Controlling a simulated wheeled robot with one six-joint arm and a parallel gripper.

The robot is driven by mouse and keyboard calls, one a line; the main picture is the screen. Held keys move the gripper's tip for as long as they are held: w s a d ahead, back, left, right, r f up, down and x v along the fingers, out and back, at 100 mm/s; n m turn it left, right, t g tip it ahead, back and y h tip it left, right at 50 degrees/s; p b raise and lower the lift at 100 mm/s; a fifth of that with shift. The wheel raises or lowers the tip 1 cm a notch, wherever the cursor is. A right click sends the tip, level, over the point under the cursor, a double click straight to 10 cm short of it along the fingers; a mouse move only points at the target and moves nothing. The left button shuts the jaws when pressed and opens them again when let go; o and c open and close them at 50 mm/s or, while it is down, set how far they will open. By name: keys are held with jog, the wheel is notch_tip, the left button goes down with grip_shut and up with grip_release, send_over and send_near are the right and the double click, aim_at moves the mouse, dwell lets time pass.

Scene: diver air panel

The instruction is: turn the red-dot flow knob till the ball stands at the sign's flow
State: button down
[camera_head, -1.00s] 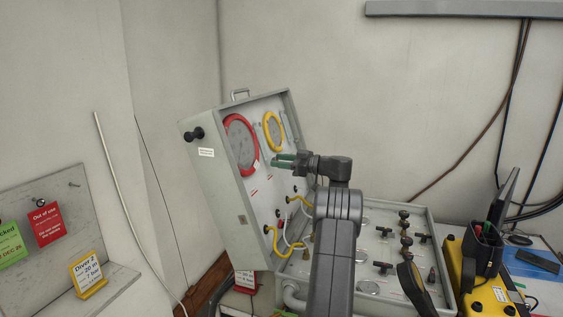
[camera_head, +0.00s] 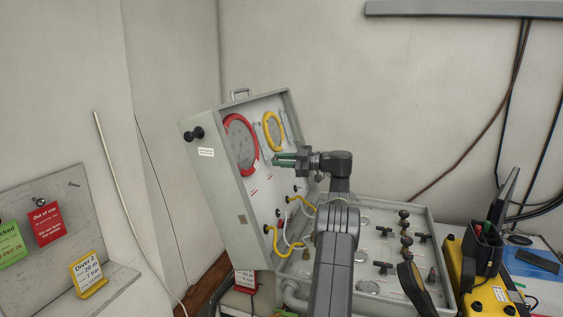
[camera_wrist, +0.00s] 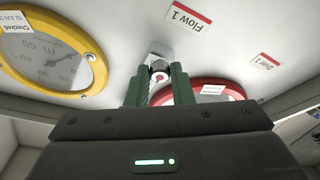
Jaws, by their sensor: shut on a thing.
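My gripper (camera_wrist: 160,90) has green fingers and is shut on a small knob (camera_wrist: 159,66) that carries a red dot. The knob sits on the pale panel by a "Flow 1" label (camera_wrist: 187,17) in the wrist view. In the head view my gripper (camera_head: 277,160) reaches the raised lid of the grey case (camera_head: 215,160), just below the gauges, and the knob is hidden there. A yellow-footed sign (camera_head: 87,270) stands on the shelf at left; it begins "Diver 2", with its smaller figures hard to read. I cannot make out the flow ball.
A red-ringed gauge (camera_head: 241,145) and a yellow-ringed gauge (camera_head: 273,132) sit close by on the lid. Yellow hoses (camera_head: 288,249) hang below. The case's lower half (camera_head: 428,222) holds several black valves. A yellow box (camera_head: 490,298) stands at right.

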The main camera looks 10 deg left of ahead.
dwell(0.3)
jog(key=c, duration=1.3)
grip_release()
jog(key=shift+d, duration=0.15)
jog(key=d, duration=0.7)
jog(key=shift+s+d+r, duration=0.15)
jog(key=shift+s, duration=0.05)
